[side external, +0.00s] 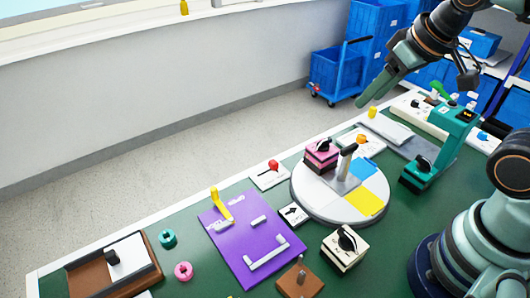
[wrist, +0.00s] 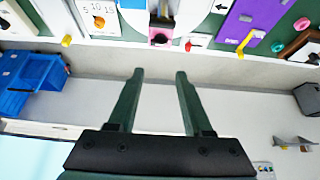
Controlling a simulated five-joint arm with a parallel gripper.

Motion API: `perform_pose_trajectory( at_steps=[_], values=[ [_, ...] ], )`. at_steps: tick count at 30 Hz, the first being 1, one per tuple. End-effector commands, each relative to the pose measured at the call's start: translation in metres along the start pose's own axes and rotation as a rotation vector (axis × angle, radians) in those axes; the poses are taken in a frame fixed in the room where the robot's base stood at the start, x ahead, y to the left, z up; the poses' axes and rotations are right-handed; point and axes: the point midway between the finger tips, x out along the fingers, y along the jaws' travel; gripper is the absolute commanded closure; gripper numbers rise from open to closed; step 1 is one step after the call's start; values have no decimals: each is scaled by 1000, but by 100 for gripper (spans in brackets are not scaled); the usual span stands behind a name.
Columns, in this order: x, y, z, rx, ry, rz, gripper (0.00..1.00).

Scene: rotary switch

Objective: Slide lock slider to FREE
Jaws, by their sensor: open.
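No label reading FREE or LOCK is legible, so I cannot tell for sure which part is the lock slider. A purple board (side external: 240,245) with pale bars and a yellow handle (side external: 220,205) lies on the green table. A brown tray (side external: 85,280) with a white panel and a black knob (side external: 112,257) is at the lower left. My gripper (side external: 363,103) is high above the table's far edge, apart from everything. In the wrist view my gripper (wrist: 160,73) has its two fingers spread with nothing between them.
A round turntable (side external: 310,205) bears a pink block (side external: 320,152) and an upright lever (side external: 346,160). A white box (side external: 345,248) with a black knob stands in front. A teal device (side external: 440,150) is at the right. Blue crates (side external: 375,35) stand on the floor beyond.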

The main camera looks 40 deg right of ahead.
Motion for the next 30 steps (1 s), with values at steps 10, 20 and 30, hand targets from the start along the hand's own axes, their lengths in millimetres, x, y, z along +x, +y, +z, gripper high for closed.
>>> perform_pose_trajectory(
  at_steps=[10,20,30],
  values=[
    [4,-6,-14,-1,-43,-8,48],
    [42,-32,-64,3,-208,-25,48],
    [117,-69,-96,2,-378,-18,48]
  ],
)
